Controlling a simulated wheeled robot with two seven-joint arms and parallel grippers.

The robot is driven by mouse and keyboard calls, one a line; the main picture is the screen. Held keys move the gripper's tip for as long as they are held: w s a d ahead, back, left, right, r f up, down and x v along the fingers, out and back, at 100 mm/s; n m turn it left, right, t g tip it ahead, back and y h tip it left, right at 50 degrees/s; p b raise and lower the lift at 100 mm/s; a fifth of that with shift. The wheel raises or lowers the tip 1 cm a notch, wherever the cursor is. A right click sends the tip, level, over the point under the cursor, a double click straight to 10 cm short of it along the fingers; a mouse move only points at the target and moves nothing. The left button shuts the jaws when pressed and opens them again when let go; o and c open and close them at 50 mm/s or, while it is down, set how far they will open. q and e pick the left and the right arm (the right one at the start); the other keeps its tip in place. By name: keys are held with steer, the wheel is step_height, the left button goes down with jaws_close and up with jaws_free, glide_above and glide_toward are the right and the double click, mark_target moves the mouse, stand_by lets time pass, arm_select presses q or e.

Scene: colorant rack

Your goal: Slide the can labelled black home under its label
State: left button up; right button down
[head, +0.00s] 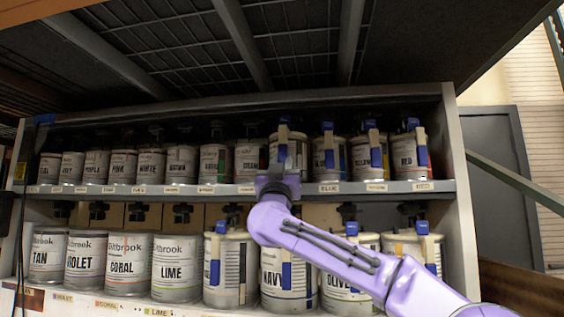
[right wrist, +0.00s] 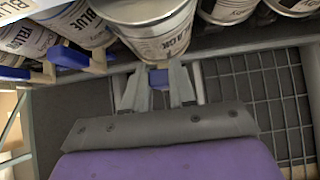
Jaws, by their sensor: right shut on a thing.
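The black can (head: 290,152) stands in the upper row of the rack, in the column where my right gripper is. It looks larger than the cans to its left and seems to sit forward near the shelf edge. In the right wrist view the black can (right wrist: 155,32) fills the top middle, its label partly readable. My right gripper (right wrist: 159,80) is shut on a blue piece at the can's front. In the head view the right gripper (head: 278,182) covers the shelf-edge label below that can. My left gripper is not in view.
The blue can (head: 327,155) stands close on the right, with the yellow can (head: 366,155) and red can (head: 405,153) beyond. Smaller-looking cans fill the upper row to the left. The upper shelf edge (head: 150,190) carries labels. A lower row includes the lime can (head: 177,265).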

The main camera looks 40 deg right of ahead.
steer(key=shift+w+d+r+p, duration=0.1)
steer(key=shift+w+d+p, duration=0.2)
steer(key=shift+w+d, duration=0.2)
steer(key=shift+w+d+p, duration=0.65)
steer(key=shift+d+p, duration=0.05)
steer(key=shift+d, duration=0.05)
steer(key=shift+w+d+f+p, duration=0.2)
steer(key=shift+w+d+p, duration=0.2)
steer(key=shift+w+d, duration=0.1)
steer(key=shift+s, duration=0.1)
